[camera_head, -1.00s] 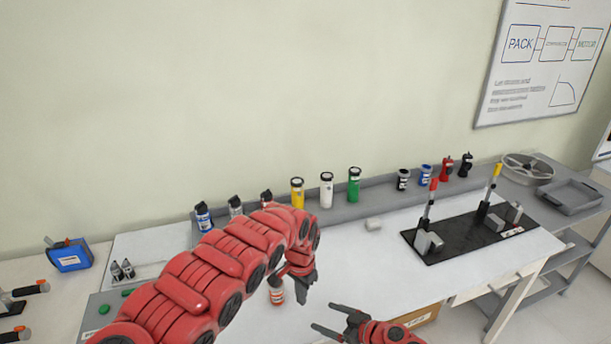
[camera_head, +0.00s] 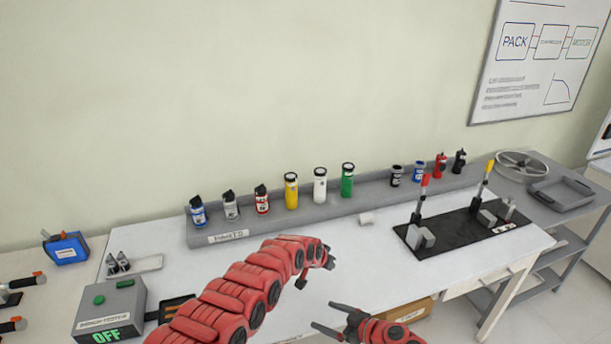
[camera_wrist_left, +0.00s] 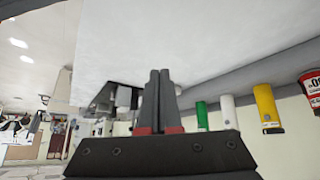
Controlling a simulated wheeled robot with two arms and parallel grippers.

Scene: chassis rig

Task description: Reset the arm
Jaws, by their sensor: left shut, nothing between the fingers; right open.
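My left arm comes in from the left, red and segmented, over the front of the white table (camera_head: 345,255). Its gripper (camera_head: 315,272) is partly hidden behind the arm's end in the head view. In the left wrist view the left gripper's fingers (camera_wrist_left: 160,92) are together, with nothing between them. My right gripper (camera_head: 325,318) is at the bottom of the head view, its two dark fingers apart and empty, pointing left in front of the table edge.
A grey rack (camera_head: 330,207) holds several bottles along the wall. A tester box (camera_head: 110,308) reading OFF stands left. A black fixture board (camera_head: 455,235) with two upright levers lies right. The table's middle is mostly clear.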

